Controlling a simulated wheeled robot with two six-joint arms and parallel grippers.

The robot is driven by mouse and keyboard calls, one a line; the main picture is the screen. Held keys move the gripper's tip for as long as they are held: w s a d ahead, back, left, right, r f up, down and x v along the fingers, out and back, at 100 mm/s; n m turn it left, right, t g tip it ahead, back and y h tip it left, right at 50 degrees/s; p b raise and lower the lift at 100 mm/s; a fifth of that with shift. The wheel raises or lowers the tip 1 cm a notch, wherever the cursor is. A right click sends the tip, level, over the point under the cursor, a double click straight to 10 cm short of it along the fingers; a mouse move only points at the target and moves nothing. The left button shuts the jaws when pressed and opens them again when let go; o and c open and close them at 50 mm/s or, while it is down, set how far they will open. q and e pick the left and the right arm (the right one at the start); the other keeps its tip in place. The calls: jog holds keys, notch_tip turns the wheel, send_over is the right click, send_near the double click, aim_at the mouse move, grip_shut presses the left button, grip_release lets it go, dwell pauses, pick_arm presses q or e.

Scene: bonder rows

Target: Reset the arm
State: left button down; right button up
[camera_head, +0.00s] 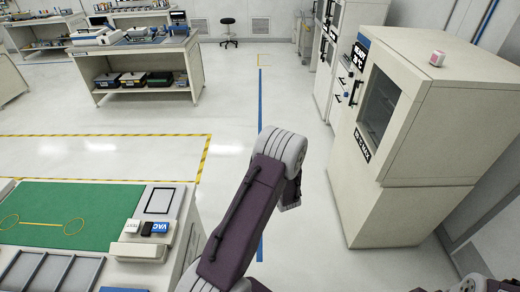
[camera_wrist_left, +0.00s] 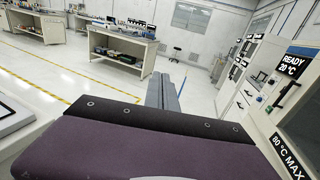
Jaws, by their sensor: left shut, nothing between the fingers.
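My left arm (camera_head: 245,215) rises from the bottom middle of the head view, its purple link leaning up and right to a grey joint. My left gripper is not clearly seen there. In the left wrist view my left gripper (camera_wrist_left: 162,92) shows as two grey fingers side by side, shut and empty, pointing out over the open floor. A purple link of mine fills the lower part of that view. A small piece of my right arm (camera_head: 470,262) shows at the lower right of the head view; its gripper is out of view.
A bench with a green mat (camera_head: 85,205) stands at the left. A beige oven cabinet (camera_head: 420,110) stands at the right, with a small pink-and-white box (camera_head: 437,58) on top. Behind are a workbench (camera_head: 140,60) and a stool (camera_head: 228,32). The central floor is clear.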

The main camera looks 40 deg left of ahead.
pick_arm(q)
notch_tip(320, 180, up, 9)
jog(key=n+y, duration=0.1)
jog(key=n, duration=0.1)
jog(key=s+f+n+g+h, duration=0.2)
jog(key=s+n+g, duration=0.7)
jog(key=s, duration=0.7)
jog(key=s+d+f+n+g+h, duration=0.3)
jog(key=s+d+f+n+h, duration=0.3)
jog(key=s+d+f, duration=0.25)
jog(key=d+f+n+t+h, duration=0.2)
jog(key=d+f+n+h, duration=0.2)
jog(key=d, duration=1.1)
jog(key=w+n+h, duration=0.1)
jog(key=n+h, duration=0.2)
jog(key=n, duration=0.1)
jog(key=shift+d+f+t+h, duration=0.2)
jog(key=shift+t+h, duration=0.1)
jog(key=shift+h, duration=0.1)
